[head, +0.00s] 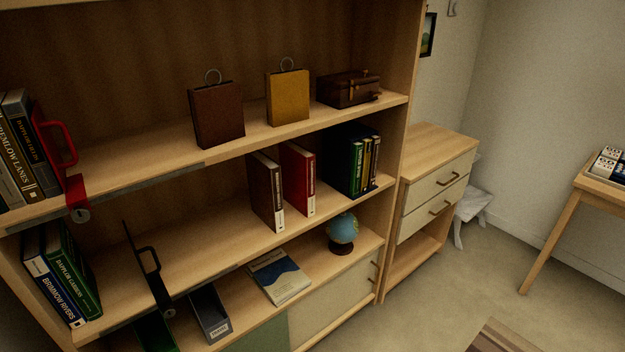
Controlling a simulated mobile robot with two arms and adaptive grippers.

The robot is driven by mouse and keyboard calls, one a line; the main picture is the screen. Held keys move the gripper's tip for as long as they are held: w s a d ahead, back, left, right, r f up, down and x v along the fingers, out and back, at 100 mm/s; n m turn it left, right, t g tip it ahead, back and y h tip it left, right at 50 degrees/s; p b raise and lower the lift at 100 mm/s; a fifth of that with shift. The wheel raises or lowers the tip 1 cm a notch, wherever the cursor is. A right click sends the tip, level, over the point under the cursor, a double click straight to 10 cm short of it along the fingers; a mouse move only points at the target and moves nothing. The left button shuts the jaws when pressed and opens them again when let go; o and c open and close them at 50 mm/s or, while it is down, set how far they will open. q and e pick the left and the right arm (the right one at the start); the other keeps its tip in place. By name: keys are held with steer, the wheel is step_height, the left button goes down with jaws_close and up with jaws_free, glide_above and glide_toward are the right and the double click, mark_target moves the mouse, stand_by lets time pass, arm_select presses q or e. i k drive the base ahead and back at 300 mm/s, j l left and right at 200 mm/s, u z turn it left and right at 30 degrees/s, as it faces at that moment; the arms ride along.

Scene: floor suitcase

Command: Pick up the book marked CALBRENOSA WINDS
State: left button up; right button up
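No title reading CALBRENOSA WINDS is legible in the head view. A book with a pale and blue cover (280,275) lies flat on the bottom shelf, left of the globe; its title is too small to read. Upright books at the left carry other titles: BREMLOW LANES (20,150) on the upper shelf, and BRIMMOW RIVERS (52,285) and a green book (72,268) on the middle shelf. Several thin books (365,165) stand in a black holder on the middle shelf, their spines unreadable. Neither of my grippers is in view.
A red bookend (58,143) and a black bookend (150,275) have handles. Brown and red binders (298,178) stand mid-shelf. A globe (342,230), grey box file (210,312) and small suitcase (348,88) are on the shelves.

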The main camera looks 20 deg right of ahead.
mark_target(298, 163)
steer(key=i+l+u, duration=0.1)
steer(key=l, duration=0.45)
steer(key=i+l, duration=0.15)
steer(key=l, duration=0.4)
steer(key=i+l+u, duration=0.15)
steer(key=l, duration=0.4)
steer(key=l+u, duration=0.1)
steer(key=l, duration=0.45)
steer(key=i, duration=0.05)
